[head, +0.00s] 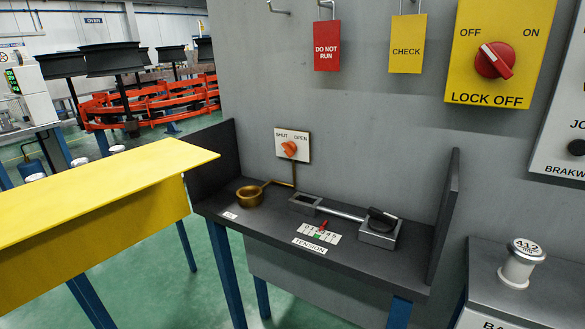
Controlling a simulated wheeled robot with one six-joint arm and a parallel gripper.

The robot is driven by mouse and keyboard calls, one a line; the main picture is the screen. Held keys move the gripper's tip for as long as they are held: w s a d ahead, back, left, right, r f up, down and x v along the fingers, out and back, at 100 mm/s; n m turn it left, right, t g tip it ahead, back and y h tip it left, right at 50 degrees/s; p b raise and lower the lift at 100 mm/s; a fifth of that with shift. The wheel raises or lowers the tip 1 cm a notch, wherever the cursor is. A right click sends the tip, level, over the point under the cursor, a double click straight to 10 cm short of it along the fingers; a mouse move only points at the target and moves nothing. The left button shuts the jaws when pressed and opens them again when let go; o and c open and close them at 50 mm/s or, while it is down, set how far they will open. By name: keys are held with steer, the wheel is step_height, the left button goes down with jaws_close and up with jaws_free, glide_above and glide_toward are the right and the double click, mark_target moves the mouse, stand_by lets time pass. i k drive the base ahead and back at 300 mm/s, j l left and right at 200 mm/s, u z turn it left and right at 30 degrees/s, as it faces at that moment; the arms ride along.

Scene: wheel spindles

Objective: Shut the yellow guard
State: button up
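A large yellow slab-like piece with a flat top and a front side face (110,195) fills the left of the view. It looks like the yellow guard, but I cannot be sure. Its right end comes close to the left wall of a dark grey bench (335,268); I cannot tell whether they touch. Its left end runs out of the picture, and I see no hinge or handle on it. Blue legs show below it. My gripper is not in view.
The bench holds a brass cup (250,196), a metal bar device with a black knob (381,219) and a TENSION scale (318,232). A SHUT/OPEN switch (290,148) and LOCK OFF panel (537,38) are on the grey wall. A spool (518,268) stands right.

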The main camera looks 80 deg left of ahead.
mark_target(55, 229)
steer(key=k+j, duration=0.25)
steer(key=k, duration=0.2)
steer(key=k+j, duration=0.2)
steer(key=k, duration=0.2)
steer(key=k+j, duration=0.25)
steer(key=k, duration=0.2)
steer(key=k+j+u, duration=0.1)
steer(key=k, duration=0.3)
steer(key=k+j, duration=0.1)
steer(key=j, duration=0.35)
steer(key=k+j, duration=0.1)
steer(key=j, duration=0.35)
steer(key=k+j, duration=0.1)
steer(key=j, duration=0.35)
steer(key=k+j, duration=0.15)
steer(key=j, duration=0.3)
